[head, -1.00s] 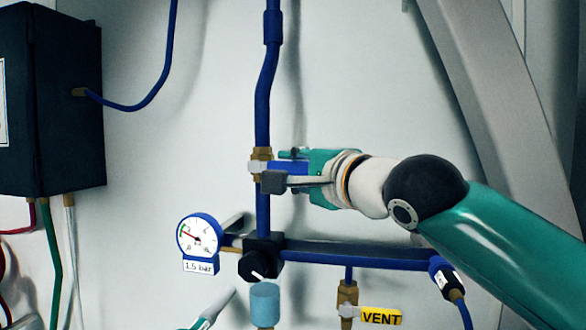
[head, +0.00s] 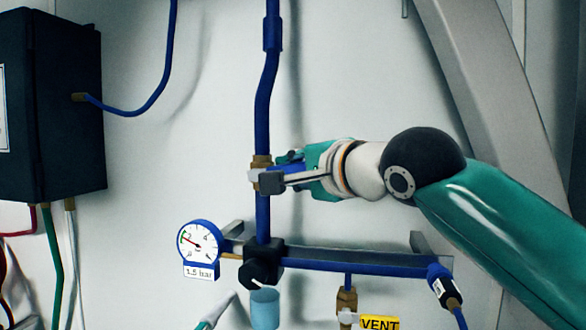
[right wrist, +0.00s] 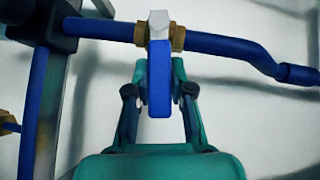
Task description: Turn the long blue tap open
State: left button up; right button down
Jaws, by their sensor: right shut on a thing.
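The long blue tap handle (head: 290,169) sticks out to the right from a brass valve (head: 261,161) on the vertical blue pipe (head: 263,110). My right gripper (head: 281,171) reaches in from the right and is shut on the handle. In the right wrist view the blue handle (right wrist: 159,85) lies between the two dark fingers, roughly square to the blue pipe (right wrist: 222,45). The fingers partly cover the handle in the head view.
Below are a pressure gauge (head: 200,241), a dark regulator knob (head: 261,267), a horizontal blue pipe (head: 340,267), a light-blue cup (head: 265,309) and a yellow VENT label (head: 380,322). A dark box (head: 55,100) hangs at left.

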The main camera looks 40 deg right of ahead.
jog(key=shift+w+a+r+n+g+h, duration=0.15)
jog(key=shift+w+r+n+g+h, duration=0.1)
jog(key=shift+r+n+g, duration=0.5)
jog(key=shift+w+a+r+n+g+h, duration=0.15)
jog(key=shift+r+n+g+h, duration=0.1)
jog(key=shift+r+n+g, duration=0.5)
jog(key=shift+f, duration=0.1)
jog(key=shift+g, duration=0.3)
jog(key=shift+f, duration=0.15)
jog(key=c, duration=1)
grip_release()
jog(key=shift+w, duration=0.1)
